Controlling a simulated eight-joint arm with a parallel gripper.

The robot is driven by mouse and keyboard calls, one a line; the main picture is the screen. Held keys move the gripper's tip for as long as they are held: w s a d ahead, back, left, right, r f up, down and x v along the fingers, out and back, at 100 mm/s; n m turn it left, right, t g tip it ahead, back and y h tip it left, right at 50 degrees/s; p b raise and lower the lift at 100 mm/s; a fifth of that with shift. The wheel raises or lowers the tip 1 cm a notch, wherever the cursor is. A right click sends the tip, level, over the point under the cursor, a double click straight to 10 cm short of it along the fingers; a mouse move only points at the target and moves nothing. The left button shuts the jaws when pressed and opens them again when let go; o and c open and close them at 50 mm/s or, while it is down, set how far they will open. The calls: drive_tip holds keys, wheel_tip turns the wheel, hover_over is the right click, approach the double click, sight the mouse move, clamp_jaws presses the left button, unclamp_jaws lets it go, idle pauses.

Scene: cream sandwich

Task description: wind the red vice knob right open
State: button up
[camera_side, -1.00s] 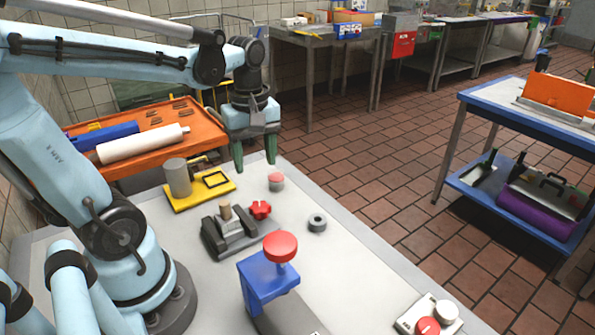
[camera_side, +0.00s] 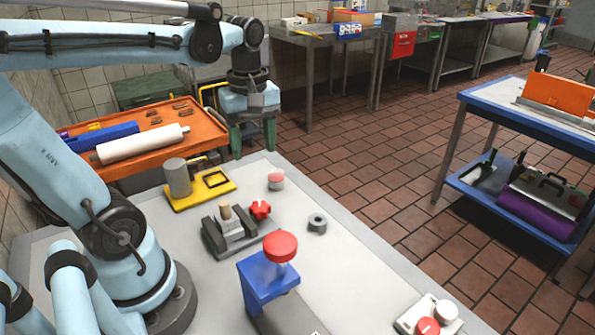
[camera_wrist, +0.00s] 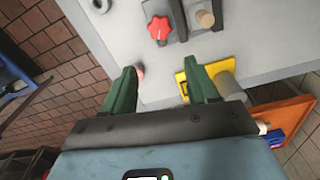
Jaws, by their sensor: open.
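The red vice knob (camera_side: 260,210) is a small lobed knob on the right side of the dark grey vice (camera_side: 213,238) on the grey table. A tan peg (camera_side: 226,212) stands between the vice jaws. In the wrist view the knob (camera_wrist: 158,29) shows as a red star near the top, beside the vice and its peg (camera_wrist: 205,18). My gripper (camera_side: 254,152) is open and empty, above the far edge of the table, behind and well above the knob. Its green fingers (camera_wrist: 162,80) are spread apart in the wrist view, with nothing between them touching either finger.
A yellow plate (camera_side: 190,203) with a grey cylinder (camera_side: 177,178) lies left of the vice. A pink-red capped piece (camera_side: 276,181) and a dark ring (camera_side: 317,223) lie to the right. A blue stand with a red round top (camera_side: 280,246) rises in front.

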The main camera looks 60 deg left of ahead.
wheel_tip(320, 180, up, 12)
drive_tip(key=shift+d, duration=0.15)
idle(0.5)
drive_tip(key=shift+o, duration=1.4)
drive_tip(key=shift+f, duration=0.1)
drive_tip(key=m, duration=1.8)
approach(259, 206)
drive_tip(key=shift+f, duration=4.3)
